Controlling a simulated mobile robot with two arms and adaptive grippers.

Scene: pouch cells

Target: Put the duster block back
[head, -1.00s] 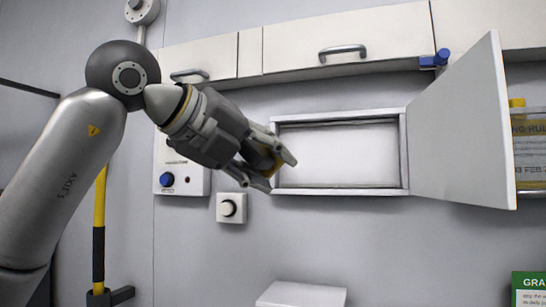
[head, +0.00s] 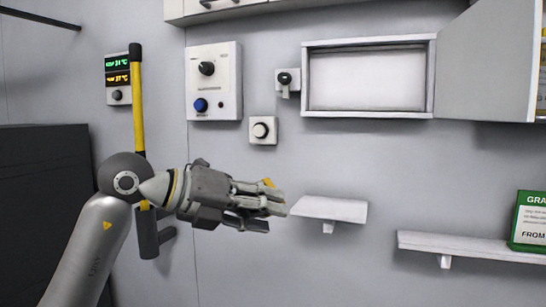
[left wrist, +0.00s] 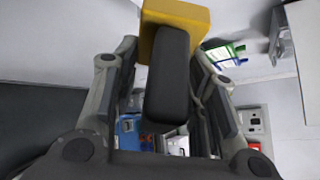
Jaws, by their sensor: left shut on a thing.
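My left gripper (head: 276,203) is shut on the duster block. In the head view only a small yellow bit of the block (head: 268,182) shows above the fingers. In the left wrist view the duster block (left wrist: 180,18) is yellow with a dark grey part, held between the two fingers. In the head view the gripper points right, close to the left end of a small white wall shelf (head: 335,208). I cannot tell whether it touches the shelf. The shelf's visible top is bare. My right gripper is not in view.
An open, empty-looking wall cabinet (head: 433,75) is above, its door (head: 490,65) swung right. A long shelf (head: 470,247) at right bears a green sign (head: 530,220). A control box (head: 228,105), a button box (head: 263,142) and a yellow-handled tool (head: 137,105) are on the wall.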

